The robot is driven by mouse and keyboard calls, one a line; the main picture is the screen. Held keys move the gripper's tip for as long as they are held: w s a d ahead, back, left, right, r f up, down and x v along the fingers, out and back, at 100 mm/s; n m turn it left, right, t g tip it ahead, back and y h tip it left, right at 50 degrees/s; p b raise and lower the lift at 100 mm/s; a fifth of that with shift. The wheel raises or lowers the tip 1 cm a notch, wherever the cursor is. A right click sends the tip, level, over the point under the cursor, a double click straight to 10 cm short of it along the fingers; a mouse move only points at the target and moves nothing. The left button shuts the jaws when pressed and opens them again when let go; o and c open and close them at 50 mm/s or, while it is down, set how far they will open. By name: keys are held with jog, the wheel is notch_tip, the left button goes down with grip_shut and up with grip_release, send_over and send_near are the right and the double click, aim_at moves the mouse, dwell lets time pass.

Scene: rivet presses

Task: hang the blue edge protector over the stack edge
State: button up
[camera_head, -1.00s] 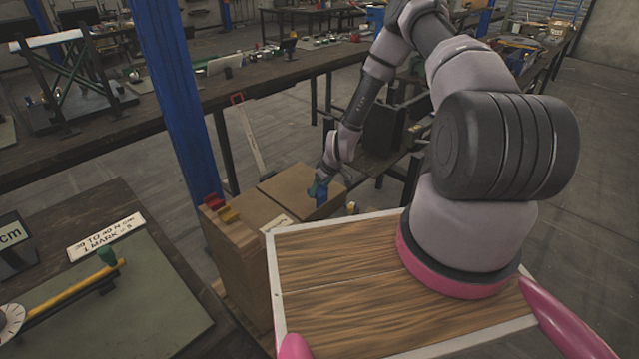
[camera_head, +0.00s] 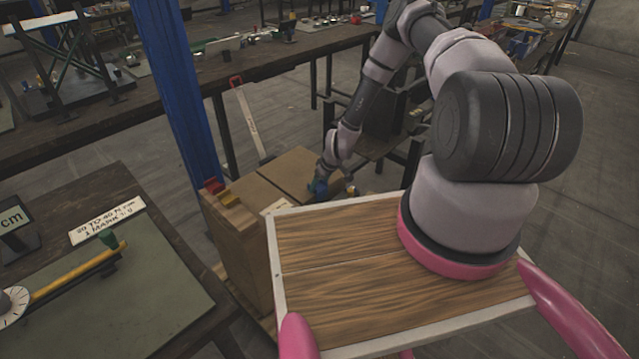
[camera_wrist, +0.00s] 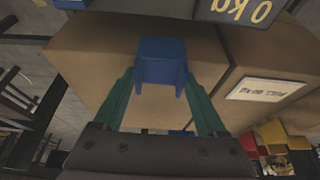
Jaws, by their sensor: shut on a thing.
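The blue edge protector (camera_wrist: 161,62) is between the two green fingers of my gripper (camera_wrist: 161,82) in the wrist view. My gripper is shut on it. The brown carton stack (camera_wrist: 105,62) lies beyond and around the protector in that view; I cannot tell whether they touch. In the head view the stack (camera_head: 293,163) stands beyond my wooden deck. My gripper (camera_head: 319,186) is small at its near right part, with a little blue showing. The deck hides the lower part of the stack there.
Red (camera_head: 213,187) and yellow (camera_head: 229,198) pieces sit on top of the carton's left end. A blue post (camera_head: 172,90) rises just left of the stack. A workbench (camera_head: 110,290) stands at the left. A white label (camera_wrist: 265,88) is on a carton.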

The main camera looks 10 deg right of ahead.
dwell(0.3)
jog(key=o, duration=1.3)
jog(key=v, duration=1)
jog(key=shift+r, duration=0.35)
jog(key=shift+s, duration=0.1)
